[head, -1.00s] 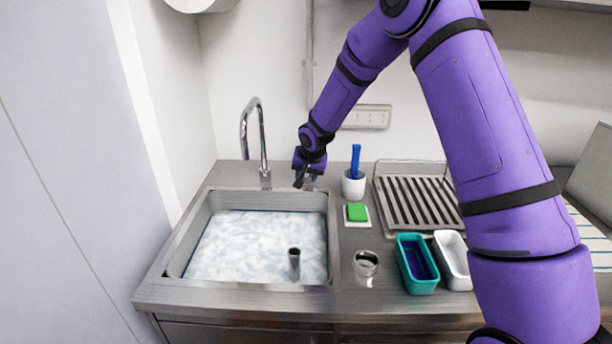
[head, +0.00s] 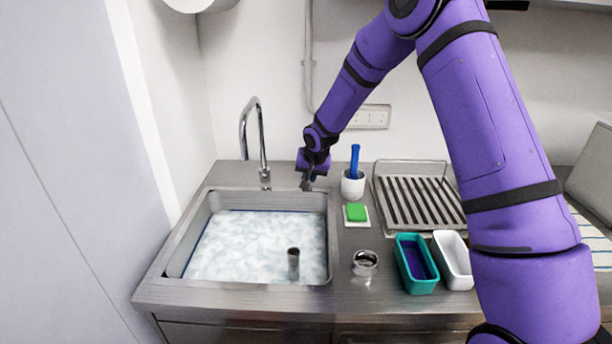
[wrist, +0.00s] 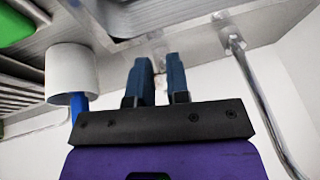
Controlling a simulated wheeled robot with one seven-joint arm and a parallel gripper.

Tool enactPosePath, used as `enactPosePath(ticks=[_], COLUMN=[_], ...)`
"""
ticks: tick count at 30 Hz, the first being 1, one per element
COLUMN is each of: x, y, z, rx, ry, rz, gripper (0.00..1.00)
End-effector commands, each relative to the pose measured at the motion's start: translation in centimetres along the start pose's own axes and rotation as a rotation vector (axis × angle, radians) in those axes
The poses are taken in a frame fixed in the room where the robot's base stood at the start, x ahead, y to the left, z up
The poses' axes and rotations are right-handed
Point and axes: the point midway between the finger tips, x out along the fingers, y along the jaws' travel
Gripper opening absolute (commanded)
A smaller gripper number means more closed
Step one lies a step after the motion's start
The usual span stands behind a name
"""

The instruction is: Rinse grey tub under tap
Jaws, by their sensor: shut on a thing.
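My gripper (head: 307,184) is low over the counter behind the sink's back right corner. In the wrist view its two dark fingers (wrist: 160,80) are close together on a small pale metal piece (wrist: 160,85), mostly hidden between them. The tap (head: 262,140) stands to the left of my gripper, its spout arched over the sink (head: 333,235). It also shows in the wrist view (wrist: 262,105). The sink holds cloudy, foamy water (head: 250,245) and an upright grey pipe (head: 293,262). I cannot make out a grey tub for certain.
Right of the sink are a small round metal piece (head: 365,263), a teal tub (head: 404,278) with a blue inside, and a white tub (head: 452,262). Behind them stand a green sponge (head: 356,212), a white cup (head: 353,188) with a blue-handled brush (head: 354,160), and a slatted rack (head: 418,205).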

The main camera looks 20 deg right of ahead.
Motion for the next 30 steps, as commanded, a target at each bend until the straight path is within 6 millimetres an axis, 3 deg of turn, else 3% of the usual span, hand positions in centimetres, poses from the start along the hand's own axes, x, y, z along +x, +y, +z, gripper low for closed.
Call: enactPosePath(ticks=[9,22,23,25,26,30], x=[-0.3,-0.3,-0.3,-0.3,-0.3,-0.3], y=[2.0,2.1,2.1,2.1,2.1,2.1], z=[-0.3,-0.4,-0.4,-0.4,-0.4,-0.4], rx=[-0.101,-0.123,-0.123,-0.122,-0.122,-0.122], ry=[-0.021,-0.024,-0.024,-0.024,-0.024,-0.024], rz=[-0.043,-0.051,-0.051,-0.051,-0.051,-0.051], gripper=[0.00,0.00,0.21,0.37,0.42,0.42])
